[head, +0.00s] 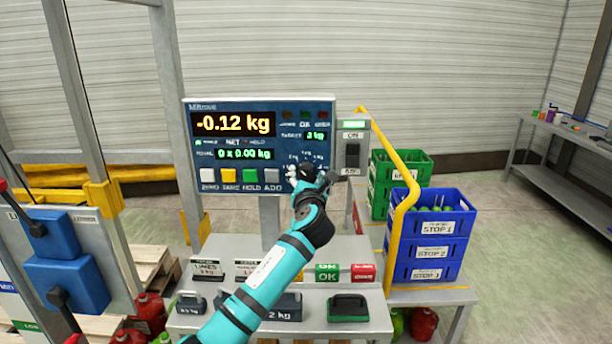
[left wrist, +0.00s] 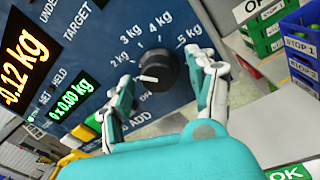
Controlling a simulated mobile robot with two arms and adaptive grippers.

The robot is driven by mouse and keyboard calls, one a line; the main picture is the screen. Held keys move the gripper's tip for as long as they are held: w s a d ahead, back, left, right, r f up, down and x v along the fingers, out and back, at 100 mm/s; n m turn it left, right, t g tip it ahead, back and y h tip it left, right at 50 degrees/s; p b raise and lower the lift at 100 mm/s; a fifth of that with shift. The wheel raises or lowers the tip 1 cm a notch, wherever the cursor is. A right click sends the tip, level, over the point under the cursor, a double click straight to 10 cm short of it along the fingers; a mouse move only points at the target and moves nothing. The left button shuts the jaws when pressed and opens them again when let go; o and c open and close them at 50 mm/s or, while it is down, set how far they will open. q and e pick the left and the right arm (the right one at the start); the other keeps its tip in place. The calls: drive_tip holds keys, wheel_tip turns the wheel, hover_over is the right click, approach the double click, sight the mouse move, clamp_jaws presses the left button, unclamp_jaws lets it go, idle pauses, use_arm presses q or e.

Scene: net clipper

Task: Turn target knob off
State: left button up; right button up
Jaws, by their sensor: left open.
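The scale panel (head: 262,104) shows -0.12 kg on its main display. In the left wrist view the target knob (left wrist: 160,68) is a round black dial with a white pointer. Marks from 2 kg to 5 kg run around it, with OFF below. The pointer is toward the lower left, not clearly on a mark. My left gripper (head: 310,178) is in front of the panel's lower right and hides most of the knob in the head view. In the left wrist view its open fingers (left wrist: 166,76) are on either side of the knob; contact cannot be told. My right gripper is out of view.
A row of buttons (head: 240,175) is left of the knob. A switch box (head: 352,150) is close on the panel's right. A yellow rail (head: 402,215) and blue crates (head: 432,250) stand further right. Weights and signs sit on the bench (head: 240,243) below.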

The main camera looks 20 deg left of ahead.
use_arm(q)
drive_tip(key=shift+w, duration=0.15)
drive_tip(key=shift+c, duration=0.2)
drive_tip(key=c, duration=1.1)
drive_tip(key=shift+o, duration=0.2)
drive_tip(key=shift+r, duration=0.1)
